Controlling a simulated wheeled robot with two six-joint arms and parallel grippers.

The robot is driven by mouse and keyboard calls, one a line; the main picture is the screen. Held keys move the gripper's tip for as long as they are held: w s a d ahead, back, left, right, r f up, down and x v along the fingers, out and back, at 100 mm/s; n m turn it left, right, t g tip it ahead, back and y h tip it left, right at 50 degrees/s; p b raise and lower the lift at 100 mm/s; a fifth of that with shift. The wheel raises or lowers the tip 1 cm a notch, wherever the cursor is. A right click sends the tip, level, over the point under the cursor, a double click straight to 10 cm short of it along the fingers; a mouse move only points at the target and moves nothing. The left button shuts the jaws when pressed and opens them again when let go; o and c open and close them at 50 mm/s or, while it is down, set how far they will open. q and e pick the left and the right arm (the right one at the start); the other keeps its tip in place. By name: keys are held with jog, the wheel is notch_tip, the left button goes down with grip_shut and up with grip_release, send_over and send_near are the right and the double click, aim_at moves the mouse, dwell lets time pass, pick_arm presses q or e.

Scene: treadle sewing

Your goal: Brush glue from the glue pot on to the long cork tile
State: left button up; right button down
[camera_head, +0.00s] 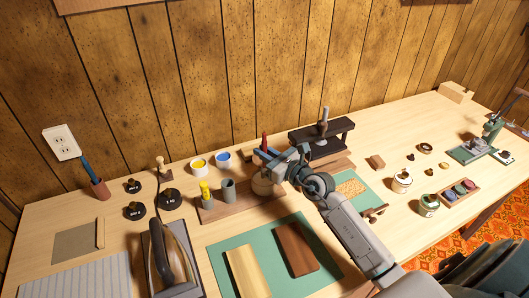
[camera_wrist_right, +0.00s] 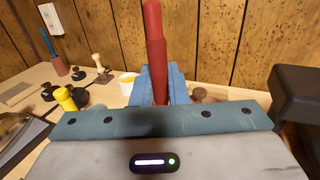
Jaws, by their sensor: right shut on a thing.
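My right gripper (camera_head: 267,157) is shut on a brush with a red handle (camera_head: 264,141), held nearly upright. In the right wrist view the red handle (camera_wrist_right: 155,45) rises between the blue fingers (camera_wrist_right: 155,85). A pale round pot (camera_head: 264,187), likely the glue pot, stands directly below the gripper on a brown wooden tray (camera_head: 240,206). The brush's lower end is hidden, so I cannot tell whether it is inside the pot. A speckled tan piece, likely the cork tile (camera_head: 352,187), lies on a green mat right of my forearm, which partly hides that area. My left gripper is out of view.
Yellow (camera_head: 198,166) and blue (camera_head: 223,158) paint pots stand behind the tray. A grey cup (camera_head: 228,188) and a yellow bottle (camera_head: 206,195) stand at its left. A dark stand (camera_head: 333,138) is behind right. Two wooden boards lie on the front mat (camera_head: 222,250).

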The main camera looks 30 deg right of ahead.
aim_at(265, 133)
jog(key=shift+f+b, duration=0.3)
jog(key=shift+f, duration=0.15)
dwell(1.1)
notch_tip(265, 133, up, 7)
jog(key=p, duration=0.8)
dwell(0.3)
